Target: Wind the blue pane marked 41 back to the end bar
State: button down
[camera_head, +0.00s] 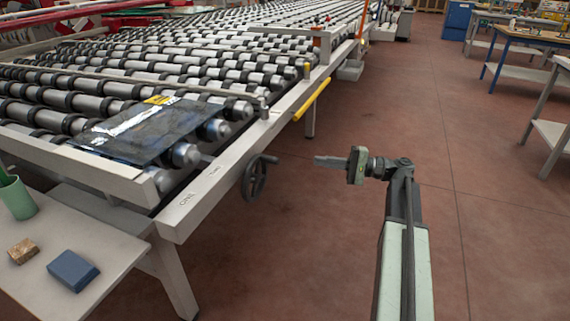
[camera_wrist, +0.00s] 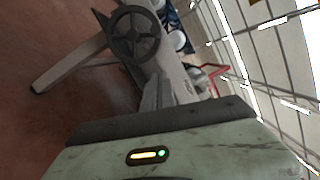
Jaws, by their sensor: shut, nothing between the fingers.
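A dark blue pane (camera_head: 140,135) with a white streak and a yellow label at its far edge lies on the rollers near the table's near end. I cannot read the label. A light end bar (camera_head: 85,172) runs across that end, close beside the pane's near edge. A black handwheel (camera_head: 256,180) sits on the side rail. In the wrist view the handwheel (camera_wrist: 133,35) is ahead, at upper left. My gripper (camera_head: 318,161) is shut and empty, to the right of the handwheel and apart from it. Its fingers (camera_wrist: 157,92) point toward the wheel's side.
A small table (camera_head: 100,235) at lower left holds a green cup (camera_head: 17,198), a brown block (camera_head: 23,251) and a blue block (camera_head: 73,271). A yellow bar (camera_head: 311,100) runs along the side rail. The red floor (camera_head: 300,265) around my arm is clear.

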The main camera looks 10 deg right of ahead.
jog(key=a+r+p, duration=0.2)
jog(key=a, duration=0.9)
jog(key=shift+w+a+r, duration=0.15)
jog(key=shift+w, duration=0.3)
